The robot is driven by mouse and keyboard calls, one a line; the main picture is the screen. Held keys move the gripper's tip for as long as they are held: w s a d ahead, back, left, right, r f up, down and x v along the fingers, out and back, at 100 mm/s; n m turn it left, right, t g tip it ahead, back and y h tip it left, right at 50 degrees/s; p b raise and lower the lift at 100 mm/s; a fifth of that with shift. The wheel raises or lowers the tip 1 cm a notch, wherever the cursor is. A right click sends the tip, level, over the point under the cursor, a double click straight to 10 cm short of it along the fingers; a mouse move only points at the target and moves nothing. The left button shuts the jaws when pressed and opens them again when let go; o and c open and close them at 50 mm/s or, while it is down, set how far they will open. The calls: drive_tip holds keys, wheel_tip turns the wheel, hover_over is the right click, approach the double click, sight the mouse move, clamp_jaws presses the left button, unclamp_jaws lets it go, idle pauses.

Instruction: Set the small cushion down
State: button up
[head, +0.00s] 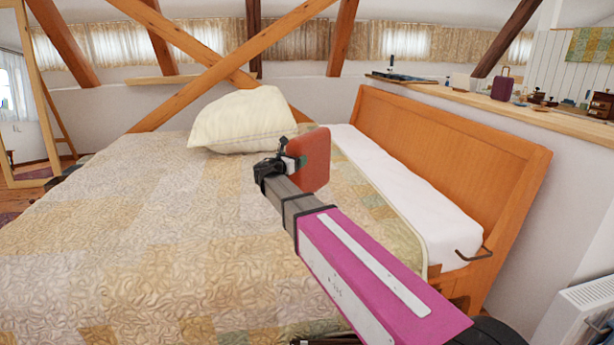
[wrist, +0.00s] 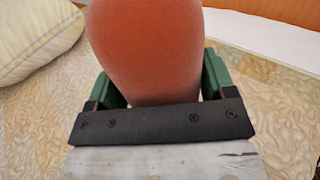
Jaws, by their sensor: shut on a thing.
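The small cushion (head: 312,160) is reddish orange with rounded corners. My gripper (head: 292,162) is shut on it and holds it over the bed, near the large pillow. In the wrist view the cushion (wrist: 147,50) stands between the two green fingers of my gripper (wrist: 160,80) and runs out of the top of the picture. In the head view the cushion looks upright. I cannot tell whether its lower edge touches the quilt (head: 150,250).
A cream pillow (head: 243,120) lies on the bed left of the cushion. The wooden headboard (head: 450,165) rises on the right, beside a white sheet strip (head: 400,190). Crossed timber braces (head: 190,85) stand behind the bed. The left part of the quilt is bare.

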sight(304, 172)
drive_tip(key=shift+w+d+f, duration=0.45)
drive_tip(key=shift+d+f, duration=0.15)
drive_tip(key=shift+f, duration=0.5)
drive_tip(key=shift+w+d+f, duration=0.4)
drive_tip(key=shift+d+f, duration=0.25)
drive_tip(key=shift+f, duration=0.5)
drive_tip(key=shift+w+d+f, duration=0.45)
drive_tip(key=shift+d+f, duration=0.15)
drive_tip(key=shift+f, duration=0.65)
drive_tip(key=o, duration=1.5)
drive_tip(key=shift+s+a, duration=0.1)
drive_tip(key=v, duration=1.1)
drive_tip(key=shift+s+a, duration=0.2)
drive_tip(key=shift+s, duration=0.1)
